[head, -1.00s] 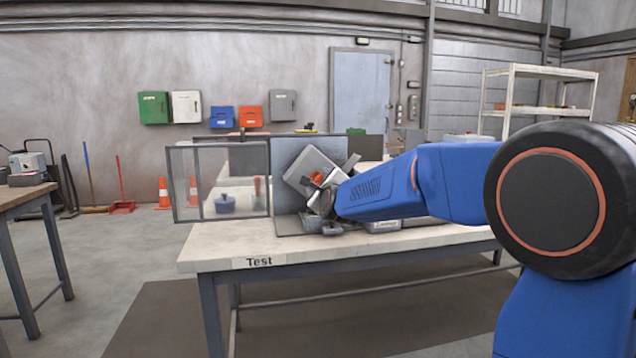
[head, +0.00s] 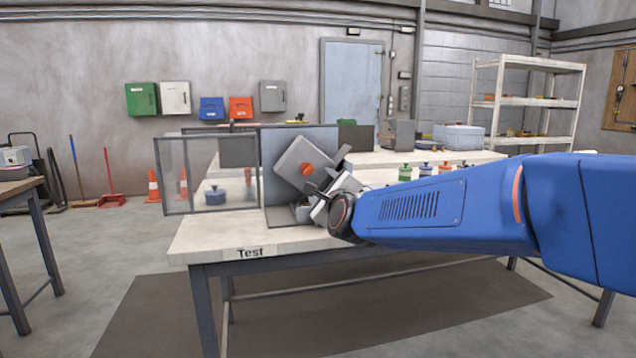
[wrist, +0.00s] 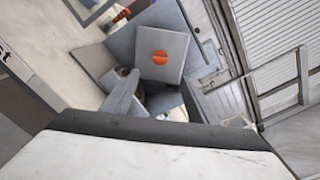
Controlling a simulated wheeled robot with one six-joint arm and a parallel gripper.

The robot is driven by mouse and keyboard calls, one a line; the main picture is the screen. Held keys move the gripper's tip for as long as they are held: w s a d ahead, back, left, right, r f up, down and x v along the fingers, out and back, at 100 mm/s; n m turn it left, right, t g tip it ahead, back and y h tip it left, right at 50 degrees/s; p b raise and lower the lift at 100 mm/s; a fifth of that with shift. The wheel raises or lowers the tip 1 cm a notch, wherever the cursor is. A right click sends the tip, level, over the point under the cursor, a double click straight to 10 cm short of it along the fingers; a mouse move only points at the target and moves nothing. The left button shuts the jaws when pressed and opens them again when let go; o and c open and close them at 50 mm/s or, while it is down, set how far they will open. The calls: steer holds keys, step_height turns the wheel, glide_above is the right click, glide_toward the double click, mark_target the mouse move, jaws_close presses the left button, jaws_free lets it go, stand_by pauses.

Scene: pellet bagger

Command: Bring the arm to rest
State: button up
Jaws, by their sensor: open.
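My blue arm reaches in from the right over the table marked "Test" (head: 205,240). My gripper (head: 322,190) is in front of the machine on the table, a grey square housing (head: 298,168) with an orange round knob (head: 306,170). In the wrist view the open fingers of my gripper (wrist: 155,95) point toward the tilted housing (wrist: 172,73) and its orange knob (wrist: 159,57). Nothing shows between the fingers. Whether a finger touches the machine cannot be told. The lower part of the machine is hidden by my gripper and wrist.
A clear framed guard door (head: 168,178) stands open at the machine's left. Green, blue and orange knobbed pieces (head: 425,169) stand on the table behind my arm. A white shelf (head: 530,97) is at the back right. Floor in front of the table is clear.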

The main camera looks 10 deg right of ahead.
steer(key=shift+s, duration=0.6)
steer(key=s+d+f+n+g, duration=0.2)
steer(key=s+f+n+g, duration=0.2)
steer(key=s+f+n, duration=0.4)
steer(key=s+d+f+n+g, duration=0.3)
steer(key=s+f+n, duration=0.6)
steer(key=s, duration=0.8)
steer(key=s+d+f+n+g, duration=0.2)
steer(key=s+f+n+g, duration=0.4)
steer(key=s, duration=0.7)
step_height(320, 180, down, 3)
steer(key=n, duration=0.3)
steer(key=shift+s+d+r, duration=0.2)
steer(key=shift+s+d, duration=0.1)
